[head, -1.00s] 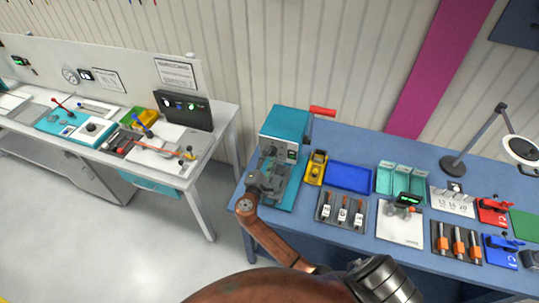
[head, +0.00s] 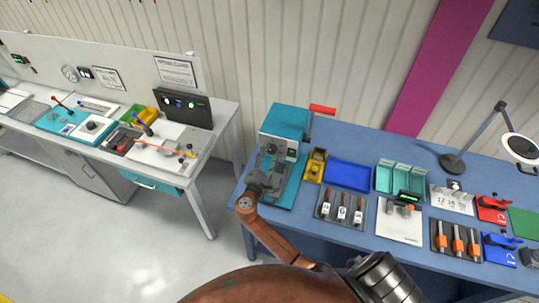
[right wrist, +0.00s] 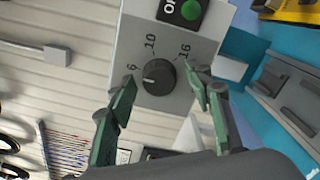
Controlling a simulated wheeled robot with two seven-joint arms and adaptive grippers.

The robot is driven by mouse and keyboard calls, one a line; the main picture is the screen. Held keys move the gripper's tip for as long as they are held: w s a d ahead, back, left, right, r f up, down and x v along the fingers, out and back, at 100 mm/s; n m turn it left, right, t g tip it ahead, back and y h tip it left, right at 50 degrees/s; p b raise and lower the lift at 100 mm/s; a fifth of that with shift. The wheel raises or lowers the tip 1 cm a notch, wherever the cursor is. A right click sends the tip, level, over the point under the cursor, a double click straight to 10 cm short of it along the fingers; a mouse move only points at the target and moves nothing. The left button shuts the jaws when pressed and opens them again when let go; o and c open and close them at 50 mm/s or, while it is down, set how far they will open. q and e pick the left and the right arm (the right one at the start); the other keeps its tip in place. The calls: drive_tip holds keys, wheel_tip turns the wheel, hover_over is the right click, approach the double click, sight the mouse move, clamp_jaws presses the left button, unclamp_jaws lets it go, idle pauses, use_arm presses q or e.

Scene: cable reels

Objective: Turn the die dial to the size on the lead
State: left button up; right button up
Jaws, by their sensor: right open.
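The die dial (right wrist: 158,77) is a round black knob on a grey panel marked 6, 10 and 16. Its pale mark is on the left side, nearest the 6. My right gripper (right wrist: 165,88) is open, with one green finger on each side of the dial; I cannot tell whether either touches it. In the head view my right gripper (head: 264,182) is at the front of the teal machine (head: 286,122) and hides part of it. I cannot single out the lead or read a size on it. My left gripper is not in view.
A green "ON" button (right wrist: 191,10) sits above the dial. On the blue bench (head: 305,224), a yellow holder (head: 316,165), a blue tray (head: 349,176) and a dark rack (head: 342,210) stand right of the machine. A second bench (head: 190,182) is at the left.

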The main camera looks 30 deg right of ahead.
drive_tip(key=shift+a, duration=0.15)
drive_tip(key=v, duration=1.1)
drive_tip(key=shift+s+a, duration=0.25)
drive_tip(key=shift+s, duration=0.1)
